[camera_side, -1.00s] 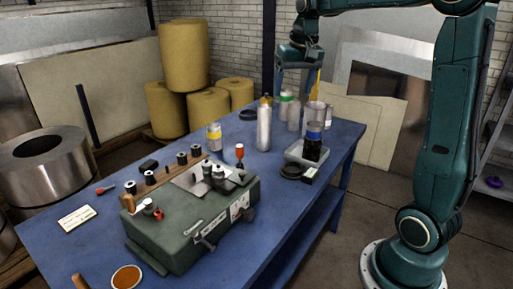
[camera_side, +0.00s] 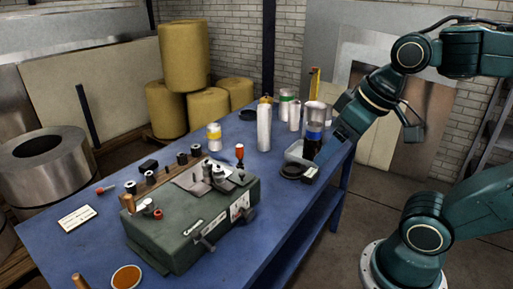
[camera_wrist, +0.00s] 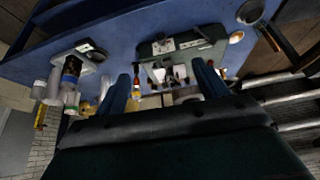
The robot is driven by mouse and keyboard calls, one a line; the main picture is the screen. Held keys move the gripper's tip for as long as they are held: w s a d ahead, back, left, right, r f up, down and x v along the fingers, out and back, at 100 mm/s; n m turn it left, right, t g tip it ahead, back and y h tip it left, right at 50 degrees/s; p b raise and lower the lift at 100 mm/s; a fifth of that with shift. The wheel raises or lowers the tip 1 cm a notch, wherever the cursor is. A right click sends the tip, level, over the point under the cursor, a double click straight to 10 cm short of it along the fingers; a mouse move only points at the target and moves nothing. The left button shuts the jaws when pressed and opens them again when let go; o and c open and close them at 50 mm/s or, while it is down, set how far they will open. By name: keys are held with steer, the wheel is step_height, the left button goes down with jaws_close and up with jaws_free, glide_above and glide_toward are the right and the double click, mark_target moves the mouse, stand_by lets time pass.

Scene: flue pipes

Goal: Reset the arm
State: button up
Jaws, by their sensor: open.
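My gripper (camera_side: 328,145) reaches down and left over the right edge of the blue table in the side view, close to the grey tray (camera_side: 298,152). Whether it touches the tray cannot be told. In the wrist view my gripper (camera_wrist: 166,88) shows two blue fingers spread wide apart, with nothing held between them. The green machine (camera_wrist: 185,50) appears beyond the fingers there.
The blue table (camera_side: 95,245) carries the green machine (camera_side: 190,225), a tall pale bottle (camera_side: 264,128) and several cans and small parts. Yellow rolls (camera_side: 185,58) and a steel coil (camera_side: 42,175) stand behind. Metal sheets lean at the back right.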

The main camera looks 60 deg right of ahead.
steer(key=shift+s+a+f, duration=0.3)
steer(key=shift+s+f, duration=0.2)
steer(key=shift+s, duration=0.15)
